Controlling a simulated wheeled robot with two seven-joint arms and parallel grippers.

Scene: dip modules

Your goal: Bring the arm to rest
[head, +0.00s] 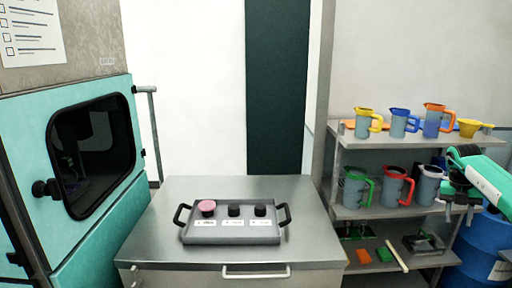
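My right gripper (460,207) hangs at the right edge on a teal and black arm, in front of the shelf's right end and the blue drum. Its fingers look apart, with nothing seen between them. My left gripper is not in view. A grey tray (262,238) with two black handles rests on the steel cabinet top (170,235). In the tray stand a pink-topped module (207,207) and two black-topped ones (234,210) (260,210), with white labels in front. The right gripper is well apart from the tray.
A metal shelf (400,141) at right holds several jugs and a yellow funnel (470,128), with tools lower down. Blue drums (478,248) stand at far right. A teal machine (30,130) with a dark window stands at left. The cabinet top around the tray is clear.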

